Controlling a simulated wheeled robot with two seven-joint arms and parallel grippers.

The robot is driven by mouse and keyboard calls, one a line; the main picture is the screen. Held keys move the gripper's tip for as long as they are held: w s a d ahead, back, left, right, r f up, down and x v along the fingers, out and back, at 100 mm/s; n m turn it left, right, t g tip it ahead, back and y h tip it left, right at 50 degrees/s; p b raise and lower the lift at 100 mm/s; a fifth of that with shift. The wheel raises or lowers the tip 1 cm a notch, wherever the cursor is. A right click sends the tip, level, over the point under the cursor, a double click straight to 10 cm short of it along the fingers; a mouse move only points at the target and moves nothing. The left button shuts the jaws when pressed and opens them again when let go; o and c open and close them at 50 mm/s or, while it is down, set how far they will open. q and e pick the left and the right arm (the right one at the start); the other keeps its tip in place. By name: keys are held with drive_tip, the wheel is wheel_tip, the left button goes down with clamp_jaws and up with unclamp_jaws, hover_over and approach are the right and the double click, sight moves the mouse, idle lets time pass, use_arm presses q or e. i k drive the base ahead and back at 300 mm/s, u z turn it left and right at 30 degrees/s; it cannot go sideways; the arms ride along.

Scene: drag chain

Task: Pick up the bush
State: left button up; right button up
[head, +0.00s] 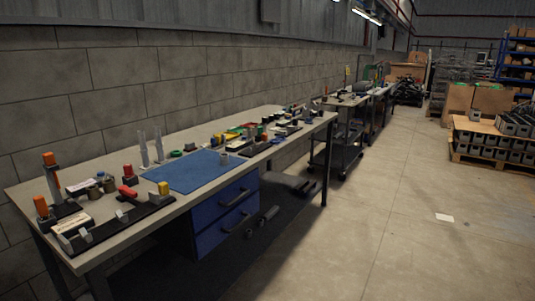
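A small grey cylindrical piece (224,157), which looks like a bush, stands near the right part of the blue mat (187,173) on the workbench. Several other small cylindrical pieces (107,183) in brownish and grey tones stand close together left of the mat; I cannot tell whether any of them is also a bush. Neither of my grippers shows in the head view, and nothing is seen touching these pieces.
The long workbench (280,152) runs along a block wall. Orange-topped tools (52,174), a black fixture (120,222) and two upright light prongs (151,148) surround the mat. Blue drawers (226,215) hang below. Pallet goods (490,143) stand right; floor between is mostly clear.

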sight(224, 159)
drive_tip(key=u, duration=0.05)
drive_tip(key=i, duration=0.9)
drive_tip(key=u, duration=0.5)
